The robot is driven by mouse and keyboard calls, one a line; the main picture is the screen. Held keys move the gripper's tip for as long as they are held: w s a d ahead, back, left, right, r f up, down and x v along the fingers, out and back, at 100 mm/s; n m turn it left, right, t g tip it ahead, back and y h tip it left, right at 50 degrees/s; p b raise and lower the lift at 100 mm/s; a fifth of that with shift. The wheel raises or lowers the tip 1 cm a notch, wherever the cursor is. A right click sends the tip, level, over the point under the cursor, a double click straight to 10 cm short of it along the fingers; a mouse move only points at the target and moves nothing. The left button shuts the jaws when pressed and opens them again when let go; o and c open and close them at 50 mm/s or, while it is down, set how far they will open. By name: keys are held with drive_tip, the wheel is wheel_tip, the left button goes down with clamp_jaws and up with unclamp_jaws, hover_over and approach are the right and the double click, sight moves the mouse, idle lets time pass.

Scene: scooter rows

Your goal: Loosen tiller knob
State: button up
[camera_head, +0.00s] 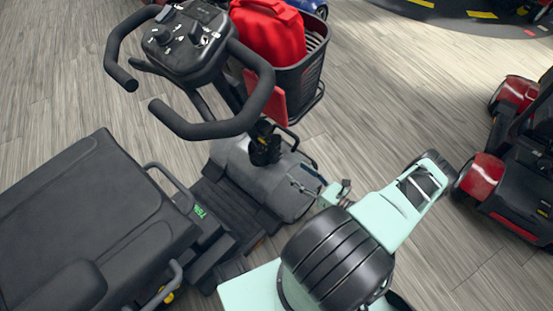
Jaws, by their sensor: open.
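A scooter's tiller runs from the black console (183,38) and looped handlebars at the top left down to the floor section. A dark knob-like part (265,146) sits low on the tiller, above the grey front cover (262,180); its details are too small to tell. My gripper (308,180) is open, at the right side of the grey cover, below and right of that part and apart from it. Its fingers are small, partly lost against the cover, and nothing shows between them.
The black seat (85,225) fills the lower left. A red and black scooter (515,160) stands at the right edge. Bare wood floor (400,90) lies between the scooters.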

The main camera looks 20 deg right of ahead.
sight(278, 159)
drive_tip(key=b+x, duration=0.2)
drive_tip(key=x, duration=0.8)
drive_tip(key=shift+w+a, duration=0.15)
drive_tip(key=shift+c, duration=0.4)
drive_tip(key=c, duration=1.1)
